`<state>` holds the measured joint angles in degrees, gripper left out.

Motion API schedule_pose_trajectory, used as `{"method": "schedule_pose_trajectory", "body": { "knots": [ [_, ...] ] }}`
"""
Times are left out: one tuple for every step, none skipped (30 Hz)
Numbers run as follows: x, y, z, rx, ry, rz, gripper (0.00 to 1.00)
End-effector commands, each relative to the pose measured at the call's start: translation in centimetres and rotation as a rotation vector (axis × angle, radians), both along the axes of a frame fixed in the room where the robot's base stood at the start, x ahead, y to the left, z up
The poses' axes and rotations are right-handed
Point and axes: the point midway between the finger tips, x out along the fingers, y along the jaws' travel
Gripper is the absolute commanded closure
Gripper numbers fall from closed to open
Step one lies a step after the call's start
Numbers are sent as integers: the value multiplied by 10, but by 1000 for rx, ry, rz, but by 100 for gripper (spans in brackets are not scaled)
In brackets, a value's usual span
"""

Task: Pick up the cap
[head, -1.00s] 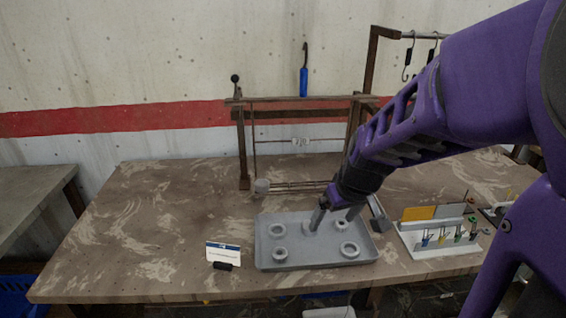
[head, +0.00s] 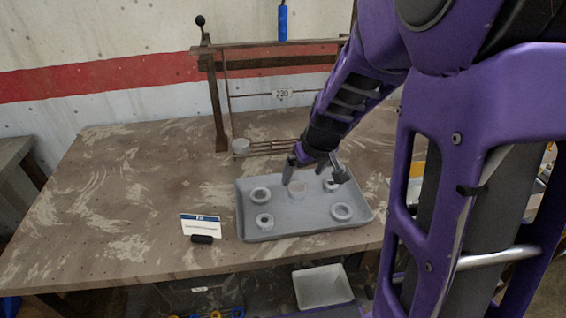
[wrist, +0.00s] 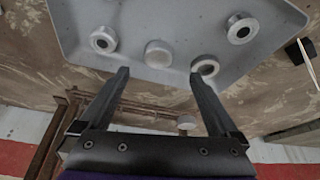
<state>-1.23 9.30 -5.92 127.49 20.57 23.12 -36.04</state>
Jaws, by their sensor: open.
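The cap (head: 297,189) appears to be the pale round piece with a closed top near the middle of the grey tray (head: 283,231). In the wrist view the cap (wrist: 158,53) lies ahead of the gap between the fingertips, with its top unbroken. My gripper (head: 315,177) is over the back half of the tray, fingers apart and pointing down. In the wrist view my gripper (wrist: 159,74) is empty, and its fingers do not appear to touch the cap. One ring (wrist: 205,67) shows right by the right fingertip.
Several ring-shaped pieces with holes, such as this ring (head: 341,212), stand in the tray around the cap. A small card (head: 201,226) stands left of the tray. The table's left side is clear.

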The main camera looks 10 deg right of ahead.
Motion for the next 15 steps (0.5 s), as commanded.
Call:
{"method": "schedule_pose_trajectory", "body": {
  "knots": [
    [3, 1, -12, 0, 1, 0, 3],
    [4, 1, -15, -1, 1, 1, 3],
    [6, 1, -18, -1, 1, 1, 3],
    [7, 2, -19, -1, 1, 1, 3],
    [8, 2, -20, -1, 1, 1, 3],
    [8, 2, -21, 0, 0, 1, 3],
    [9, 2, -21, 0, 0, 1, 3],
    [10, 2, -22, 0, 0, 1, 3],
    [10, 2, -24, 0, 0, 1, 3],
    [12, 2, -27, 0, 0, 0, 3],
    [13, 2, -30, 0, 1, 0, 3],
    [15, 2, -35, 0, 2, -1, 3],
    [17, 2, -39, 0, 2, -1, 3],
    [20, 3, -43, 0, 1, 0, 3],
    [23, 3, -49, -1, 2, 1, 3]
  ]
}}
